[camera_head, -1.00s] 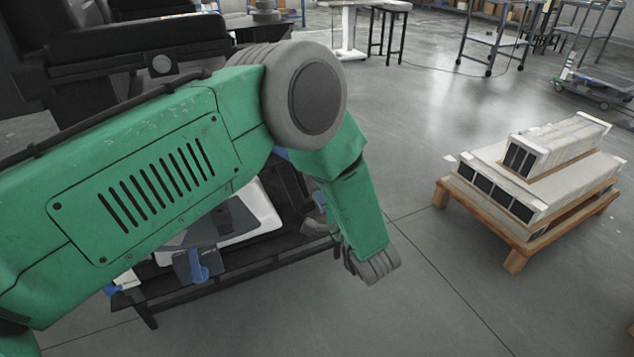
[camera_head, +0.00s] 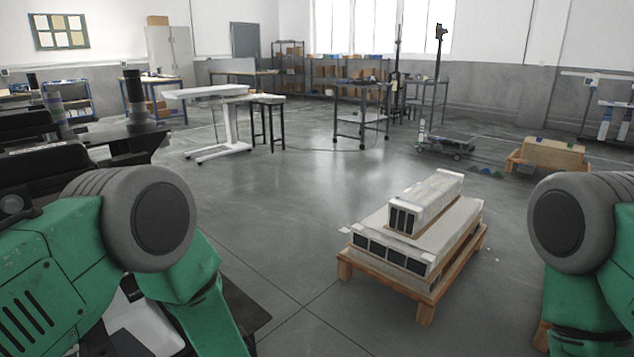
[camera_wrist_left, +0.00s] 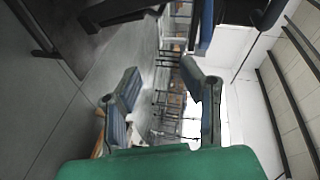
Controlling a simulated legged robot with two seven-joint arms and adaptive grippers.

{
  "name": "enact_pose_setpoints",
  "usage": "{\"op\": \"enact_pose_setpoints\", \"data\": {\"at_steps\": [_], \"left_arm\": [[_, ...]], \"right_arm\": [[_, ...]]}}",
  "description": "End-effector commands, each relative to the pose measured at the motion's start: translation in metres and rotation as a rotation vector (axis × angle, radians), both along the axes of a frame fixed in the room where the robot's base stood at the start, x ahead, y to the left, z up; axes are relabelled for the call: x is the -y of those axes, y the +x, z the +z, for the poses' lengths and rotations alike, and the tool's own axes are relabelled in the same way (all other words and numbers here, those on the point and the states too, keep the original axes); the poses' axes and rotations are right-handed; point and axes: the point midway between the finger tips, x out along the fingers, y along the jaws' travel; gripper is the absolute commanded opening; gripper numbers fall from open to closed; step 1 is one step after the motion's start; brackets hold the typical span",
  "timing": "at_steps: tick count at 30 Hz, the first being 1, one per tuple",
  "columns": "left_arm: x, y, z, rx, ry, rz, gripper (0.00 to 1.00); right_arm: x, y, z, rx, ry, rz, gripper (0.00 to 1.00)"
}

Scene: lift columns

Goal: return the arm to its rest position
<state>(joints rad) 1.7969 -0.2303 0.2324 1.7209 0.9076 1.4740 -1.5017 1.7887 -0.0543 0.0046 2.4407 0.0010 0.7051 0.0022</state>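My left arm (camera_head: 185,265), green with a grey round joint, comes in at the lower left of the head view. Its lower part runs down out of the frame, so its gripper is hidden there. In the left wrist view my left gripper (camera_wrist_left: 158,70) has its two fingers apart, with nothing between them. My right arm (camera_head: 580,265) shows at the right edge of the head view. Its gripper is out of frame.
A wooden pallet (camera_head: 428,306) bearing stacked white units (camera_head: 430,215) stands on the floor between my arms. A dark table with a white item (camera_head: 140,325) is partly behind my left arm. Open floor (camera_head: 290,220) lies ahead, with a white bench (camera_head: 215,92) and shelves beyond.

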Motion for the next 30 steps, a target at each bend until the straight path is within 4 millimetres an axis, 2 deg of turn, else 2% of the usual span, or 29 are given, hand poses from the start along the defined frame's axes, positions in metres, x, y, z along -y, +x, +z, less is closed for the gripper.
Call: {"op": "enact_pose_setpoints", "data": {"at_steps": [1,2,5,8,9,12,15,18,22,28,29,30], "left_arm": [[-0.007,-0.016,-0.01,-0.04,-0.103,-0.046,0.34],[-0.009,-0.027,-0.02,-0.066,-0.18,-0.068,0.34],[-0.016,-0.076,-0.05,-0.185,-0.441,-0.09,0.34],[-0.023,-0.143,-0.072,-0.342,-0.693,-0.018,0.34],[-0.026,-0.174,-0.077,-0.408,-0.783,0.033,0.34],[-0.031,-0.244,-0.079,-0.553,-0.954,0.185,0.34],[-0.034,-0.3,-0.074,-0.66,-1.057,0.334,0.34],[-0.036,-0.338,-0.066,-0.727,-1.112,0.448,0.34],[-0.037,-0.361,-0.06,-0.767,-1.14,0.523,0.34],[-0.037,-0.364,-0.06,-0.77,-1.146,0.535,0.34],[-0.037,-0.364,-0.06,-0.77,-1.146,0.534,0.34],[-0.037,-0.364,-0.06,-0.77,-1.146,0.534,0.34]], "right_arm": [[0.0,0.0,0.013,0.0,0.0,0.0,0.4],[0.0,0.0,0.017,0.0,0.0,0.0,0.4],[0.0,0.0,0.029,0.001,0.0,0.0,0.4],[0.0,0.0,0.041,0.001,0.0,0.0,0.4],[0.0,0.0,0.046,0.001,0.0,0.0,0.4],[0.0,0.001,0.055,0.001,0.0,0.0,0.4],[0.0,0.001,0.061,0.001,0.0,0.0,0.4],[0.0,0.001,0.064,0.001,0.0,0.0,0.4],[0.0,0.001,0.066,0.001,0.0,0.0,0.4],[0.0,0.0,0.065,0.0,0.0,0.0,0.4],[0.0,0.0,0.065,0.0,0.0,0.0,0.34],[0.0,0.0,0.065,0.0,0.0,0.0,0.34]]}}
